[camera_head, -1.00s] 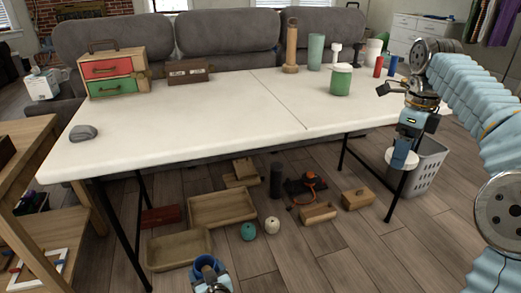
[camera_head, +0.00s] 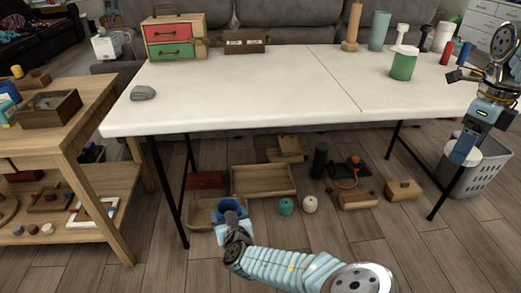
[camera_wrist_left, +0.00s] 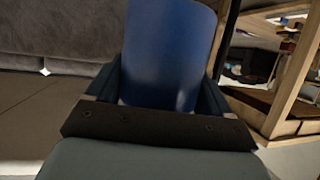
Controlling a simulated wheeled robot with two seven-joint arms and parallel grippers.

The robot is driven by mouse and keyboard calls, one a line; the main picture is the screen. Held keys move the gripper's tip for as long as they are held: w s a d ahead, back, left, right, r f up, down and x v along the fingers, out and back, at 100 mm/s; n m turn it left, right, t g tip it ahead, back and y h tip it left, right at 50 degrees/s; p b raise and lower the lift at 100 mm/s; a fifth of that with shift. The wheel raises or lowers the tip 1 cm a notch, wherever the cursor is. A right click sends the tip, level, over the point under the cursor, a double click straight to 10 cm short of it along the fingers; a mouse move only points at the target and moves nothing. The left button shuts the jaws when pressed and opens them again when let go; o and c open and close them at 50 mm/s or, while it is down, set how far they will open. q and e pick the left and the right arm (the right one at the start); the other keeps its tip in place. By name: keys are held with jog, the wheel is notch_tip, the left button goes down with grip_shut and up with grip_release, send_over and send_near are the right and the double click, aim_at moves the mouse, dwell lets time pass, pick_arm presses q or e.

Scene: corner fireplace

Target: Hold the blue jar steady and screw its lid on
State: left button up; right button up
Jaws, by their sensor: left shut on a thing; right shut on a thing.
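The blue jar (camera_head: 222,215) is between the fingers of my left gripper (camera_head: 230,211), low in front of the table. In the left wrist view the jar (camera_wrist_left: 170,50) fills the space between the dark fingers, which are shut on it. My right gripper (camera_head: 464,151) is at the right, beyond the table's right end, shut on a round white lid (camera_head: 475,156). The lid is held roughly flat, above the grey basket in the picture. Jar and lid are far apart. The jar's opening is hard to make out.
A white folding table (camera_head: 240,90) spans the middle, bearing a green jar (camera_head: 403,66), a drawer box (camera_head: 174,38) and a grey stone-like object (camera_head: 143,93). A wooden shelf (camera_head: 75,130) stands left. Wooden trays (camera_head: 262,180) lie below the table. A grey basket (camera_head: 480,175) stands right.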

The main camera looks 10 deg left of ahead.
pick_arm(q)
jog(key=w+d+f+m+t+h, duration=0.1)
jog(key=d+m+h, duration=0.7)
jog(key=d, duration=0.8)
jog(key=shift+w+f+t+h, duration=0.3)
jog(key=shift+w+f+h, duration=0.25)
jog(key=shift+h, duration=0.05)
jog(key=shift+a, duration=0.1)
pick_arm(e)
jog(key=w+a+f+n, duration=0.4)
jog(key=a+f+n, duration=0.25)
jog(key=a, duration=0.45)
jog(key=s+a+f+n, duration=0.2)
jog(key=a+f+n, duration=0.3)
jog(key=a, duration=0.8)
jog(key=s+a+f+n, duration=0.3)
jog(key=a+f+n, duration=0.3)
jog(key=a+f, duration=0.3)
jog(key=a, duration=0.4)
jog(key=shift+f, duration=0.4)
jog(key=shift+f, duration=2)
